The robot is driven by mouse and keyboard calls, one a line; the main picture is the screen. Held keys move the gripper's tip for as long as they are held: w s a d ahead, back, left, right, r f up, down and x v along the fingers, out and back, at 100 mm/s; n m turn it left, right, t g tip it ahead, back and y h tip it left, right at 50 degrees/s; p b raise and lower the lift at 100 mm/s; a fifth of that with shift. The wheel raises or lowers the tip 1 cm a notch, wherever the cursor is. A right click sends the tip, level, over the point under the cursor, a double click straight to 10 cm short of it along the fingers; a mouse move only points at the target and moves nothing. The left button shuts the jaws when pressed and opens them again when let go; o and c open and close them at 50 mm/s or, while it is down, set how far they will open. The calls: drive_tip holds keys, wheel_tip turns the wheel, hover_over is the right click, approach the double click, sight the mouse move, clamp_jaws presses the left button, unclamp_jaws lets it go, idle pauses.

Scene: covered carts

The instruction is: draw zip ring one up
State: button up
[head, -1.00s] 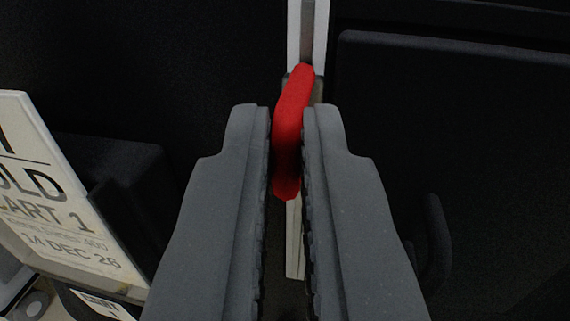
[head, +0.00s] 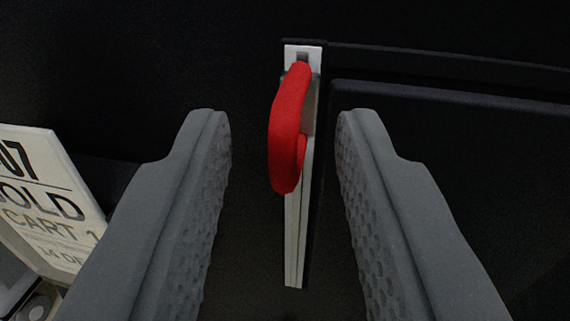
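The red zip ring (head: 286,130) hangs at the upper end of a pale zip strip (head: 294,235) on a black cover. A small white end piece (head: 303,54) shows just above the ring. My gripper (head: 284,125) is open, with one finger on each side of the ring. Clear gaps show between both fingers and the ring, so nothing is held.
A white sign (head: 45,195) with "OLD" and "CART 1" in dark print stands at the left. The black cover (head: 450,150) fills the rest, with a raised panel edge at the right.

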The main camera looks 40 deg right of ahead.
drive_tip(key=v, duration=1.3)
drive_tip(key=shift+p, duration=0.35)
drive_tip(key=shift+s+a, duration=0.1)
drive_tip(key=shift+s, duration=0.05)
drive_tip(key=w+a+r+n+t+y, duration=0.1)
drive_tip(key=a+r+y, duration=0.25)
drive_tip(key=r, duration=0.65)
drive_tip(key=a+r+n+t+y, duration=0.25)
drive_tip(key=a+r, duration=0.25)
drive_tip(key=r, duration=0.6)
drive_tip(key=w+a+r+n+y, duration=0.1)
drive_tip(key=a+r+y, duration=0.3)
drive_tip(key=r, duration=0.6)
drive_tip(key=s+a+r+n+y, duration=0.2)
drive_tip(key=s+a+r+y, duration=0.15)
drive_tip(key=s+r, duration=0.7)
drive_tip(key=s+r+n+g+h, duration=0.1)
drive_tip(key=s+r, duration=0.9)
drive_tip(key=s, duration=0.6)
drive_tip(key=shift+d+r+n+g+h, duration=0.35)
drive_tip(key=shift+r, duration=0.05)
